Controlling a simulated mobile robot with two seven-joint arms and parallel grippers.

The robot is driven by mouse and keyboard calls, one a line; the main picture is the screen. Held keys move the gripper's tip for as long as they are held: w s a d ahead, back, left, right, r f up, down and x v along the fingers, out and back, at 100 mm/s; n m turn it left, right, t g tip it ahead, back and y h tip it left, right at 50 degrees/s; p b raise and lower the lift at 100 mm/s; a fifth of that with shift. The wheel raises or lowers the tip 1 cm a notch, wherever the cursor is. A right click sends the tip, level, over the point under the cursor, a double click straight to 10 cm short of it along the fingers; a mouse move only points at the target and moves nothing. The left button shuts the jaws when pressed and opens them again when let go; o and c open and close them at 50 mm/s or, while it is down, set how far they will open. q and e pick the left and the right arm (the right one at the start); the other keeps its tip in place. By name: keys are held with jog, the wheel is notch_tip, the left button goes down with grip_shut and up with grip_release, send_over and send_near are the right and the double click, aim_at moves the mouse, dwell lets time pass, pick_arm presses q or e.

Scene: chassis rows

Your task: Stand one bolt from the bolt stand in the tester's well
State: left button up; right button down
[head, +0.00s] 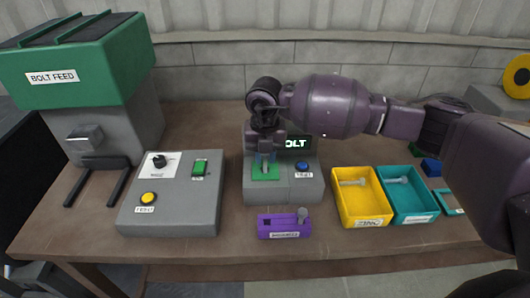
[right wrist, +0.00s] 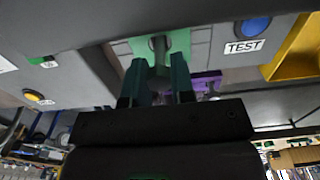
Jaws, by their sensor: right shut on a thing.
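The grey tester (head: 285,190) stands mid-table with a green pad (head: 258,175), a blue TEST button and a lit display partly hidden by my arm. My right gripper (head: 266,157) points down over the pad. In the right wrist view its two fingers (right wrist: 158,74) are shut on a grey bolt (right wrist: 158,44), which is in front of the green pad (right wrist: 182,42). Whether the bolt's lower end is inside the well is hidden. The purple bolt stand (head: 270,226) sits in front of the tester with one bolt (head: 302,214) upright at its right end. My left gripper is out of view.
A yellow tray (head: 345,214) and a teal tray (head: 425,213), each with a bolt lying in it, are right of the tester. A grey control box (head: 170,217) and the green-topped bolt feed (head: 75,60) are at left. My right arm crosses above the trays.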

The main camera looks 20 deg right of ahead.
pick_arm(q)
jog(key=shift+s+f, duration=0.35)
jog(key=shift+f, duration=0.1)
pick_arm(e)
jog(key=shift+f, duration=0.7)
pick_arm(q)
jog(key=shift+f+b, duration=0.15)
jog(key=shift+b, duration=0.2)
pick_arm(e)
jog(key=shift+f, duration=0.4)
jog(key=c, duration=0.9)
grip_release()
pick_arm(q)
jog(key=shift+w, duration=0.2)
pick_arm(e)
jog(key=shift+r, duration=0.2)
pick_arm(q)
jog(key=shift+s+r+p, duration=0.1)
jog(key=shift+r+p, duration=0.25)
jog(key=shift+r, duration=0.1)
pick_arm(e)
notch_tip(320, 180, up, 10)
jog(key=shift+r, duration=0.25)
